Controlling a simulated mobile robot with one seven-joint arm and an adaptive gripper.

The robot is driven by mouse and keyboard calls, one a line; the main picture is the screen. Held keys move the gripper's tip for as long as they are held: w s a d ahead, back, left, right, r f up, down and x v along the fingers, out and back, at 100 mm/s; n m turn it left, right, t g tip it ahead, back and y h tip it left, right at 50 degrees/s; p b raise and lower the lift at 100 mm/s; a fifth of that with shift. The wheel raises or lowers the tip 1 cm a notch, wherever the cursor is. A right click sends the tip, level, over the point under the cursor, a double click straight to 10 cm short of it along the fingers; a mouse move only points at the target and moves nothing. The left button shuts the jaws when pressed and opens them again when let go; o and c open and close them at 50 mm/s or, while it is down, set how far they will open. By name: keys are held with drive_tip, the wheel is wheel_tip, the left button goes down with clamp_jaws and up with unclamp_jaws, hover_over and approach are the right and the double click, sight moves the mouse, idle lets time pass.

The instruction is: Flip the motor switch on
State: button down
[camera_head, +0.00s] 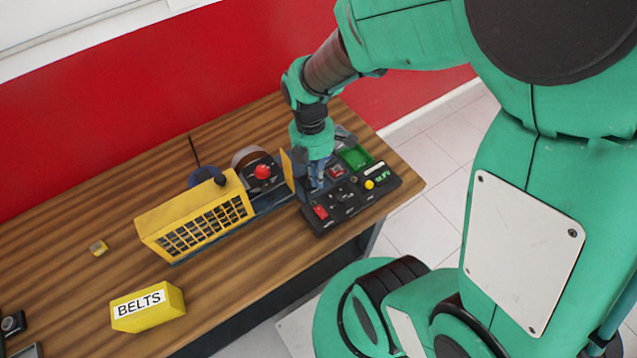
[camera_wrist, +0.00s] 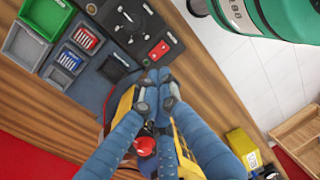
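A black control panel (camera_head: 344,204) sits at the right end of the workbench, with a red switch (camera_head: 320,211) at its front left corner. In the wrist view the red switch (camera_wrist: 158,50) lies just beyond my fingertips, on the black panel (camera_wrist: 125,22). I cannot tell whether it is on or off. My gripper (camera_head: 317,186) points down over the trainer, between the panel and the yellow machine (camera_head: 195,217). In the wrist view my gripper (camera_wrist: 159,76) has its blue fingertips together, with nothing visible between them. They look apart from the switch.
The yellow machine has a red knob (camera_head: 262,171) close to my gripper's left. A green tray (camera_head: 355,157) lies behind the panel. A yellow BELTS box (camera_head: 148,307) stands at the front left. Bare wood (camera_head: 75,262) lies left of the machine.

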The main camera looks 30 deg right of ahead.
sight(322, 213)
drive_tip(key=f+b, duration=0.1)
drive_tip(key=f, duration=0.3)
drive_tip(key=s+f+b, duration=0.1)
drive_tip(key=f, duration=0.3)
drive_tip(key=f+b, duration=0.1)
drive_tip(key=f, duration=0.3)
drive_tip(key=shift+s+f, duration=0.4)
drive_tip(key=shift+s+f, duration=0.1)
